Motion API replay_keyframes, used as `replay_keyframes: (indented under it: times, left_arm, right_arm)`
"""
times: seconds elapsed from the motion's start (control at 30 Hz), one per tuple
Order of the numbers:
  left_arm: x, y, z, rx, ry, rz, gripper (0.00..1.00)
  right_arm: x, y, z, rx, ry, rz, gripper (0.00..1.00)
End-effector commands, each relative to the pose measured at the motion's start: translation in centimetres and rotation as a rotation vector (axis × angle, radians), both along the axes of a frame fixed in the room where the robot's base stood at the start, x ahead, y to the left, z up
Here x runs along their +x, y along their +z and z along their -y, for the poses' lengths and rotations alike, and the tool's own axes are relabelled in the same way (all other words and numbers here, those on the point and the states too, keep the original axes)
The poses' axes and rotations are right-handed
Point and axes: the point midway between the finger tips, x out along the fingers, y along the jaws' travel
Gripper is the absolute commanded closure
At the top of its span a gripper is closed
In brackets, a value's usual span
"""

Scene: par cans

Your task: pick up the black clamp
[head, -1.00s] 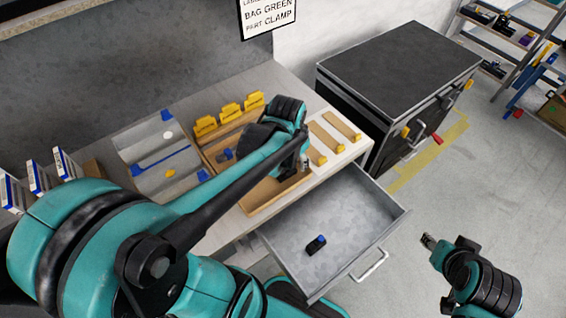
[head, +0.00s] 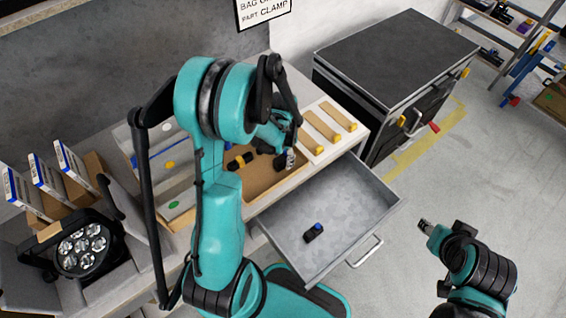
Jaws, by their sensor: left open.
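A small black clamp with a blue part (head: 313,233) lies on the floor of the open grey drawer (head: 345,205). Another black piece with a yellow-orange part (head: 240,162) lies in the wooden tray (head: 268,190) on the bench, partly hidden by my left arm. My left gripper (head: 290,159) is open over the right part of that tray, above and behind the drawer; its fingertips are small in this view. My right gripper (head: 425,225) is out to the right of the drawer, over the floor, far from both pieces; its jaws are too small to read.
A par can lamp (head: 82,250) stands at the left of the bench beside several white-and-blue boxes (head: 72,163). Wooden strips with yellow ends (head: 322,125) lie right of the tray. A dark-topped cabinet (head: 395,58) stands behind right.

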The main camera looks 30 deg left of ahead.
Motion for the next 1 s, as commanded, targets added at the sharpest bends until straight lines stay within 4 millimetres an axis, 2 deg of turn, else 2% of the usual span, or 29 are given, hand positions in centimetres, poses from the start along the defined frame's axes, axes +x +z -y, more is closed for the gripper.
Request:
replay_keyframes:
  times: [0.03, 0.1, 0.37, 0.5, 0.57, 0.87, 1.0]
  left_arm:
    - [0.07, -0.89, -0.05, 0.0, 0.0, 0.0, 0.5]
    - [0.05, -1.37, -0.04, 0.0, 0.001, 0.0, 0.5]
    - [0.03, -1.45, -0.04, 0.0, 0.001, 0.0, 0.5]
    - [0.03, -1.44, -0.04, 0.0, 0.001, 0.0, 0.87]
    - [0.04, -1.44, -0.04, 0.0, 0.001, 0.0, 1.0]
    - [0.04, -1.39, -0.04, 0.0, 0.001, 0.001, 1.0]
    - [0.06, -0.73, -0.04, 0.0, 0.001, 0.001, 1.0]
  right_arm:
    - [0.0, -0.43, 0.0, 0.0, 0.0, 0.0, 0.6]
    - [0.0, -0.55, 0.0, 0.0, 0.0, 0.0, 0.6]
    - [0.01, -0.46, 0.0, 0.0, 0.0, 0.0, 0.6]
    - [0.01, -0.46, 0.0, 0.0, 0.0, 0.0, 0.6]
    - [0.01, -0.46, 0.0, 0.0, 0.0, 0.0, 0.6]
    - [0.0, -0.45, 0.0, 0.0, 0.0, 0.0, 0.6]
    - [0.01, -0.17, 0.0, 0.0, 0.0, 0.0, 0.6]
